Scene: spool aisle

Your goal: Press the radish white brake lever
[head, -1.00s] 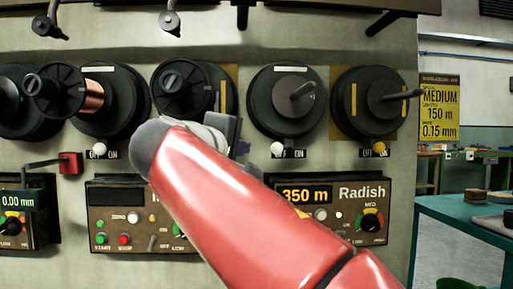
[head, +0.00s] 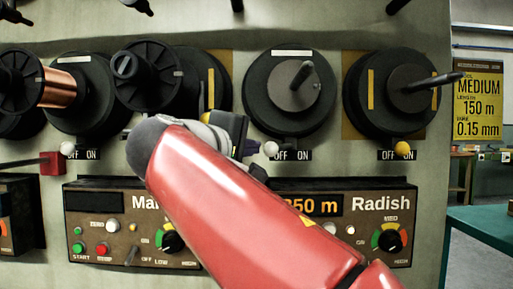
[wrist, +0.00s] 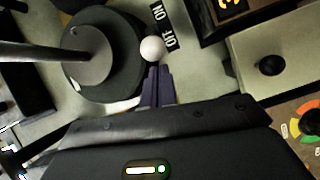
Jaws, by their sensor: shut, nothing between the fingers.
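The white brake lever's round knob (head: 270,149) sits below the left black spindle disc of the Radish station, just left of its OFF/ON label (head: 292,155). In the wrist view the white knob (wrist: 152,49) is right at the tips of my gripper (wrist: 156,72). The dark fingers are together with nothing between them. In the head view my gripper (head: 256,148) points right, its tips beside the knob; I cannot tell whether they touch. My red arm hides part of the panel and the lever's lower surroundings.
A yellow-knobbed lever (head: 403,149) stands under the right Radish spindle (head: 398,90). Another white knob (head: 67,149) is at the left station. The Radish control box (head: 345,235) lies below, partly behind my arm. A spool with copper wire (head: 62,88) protrudes at left.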

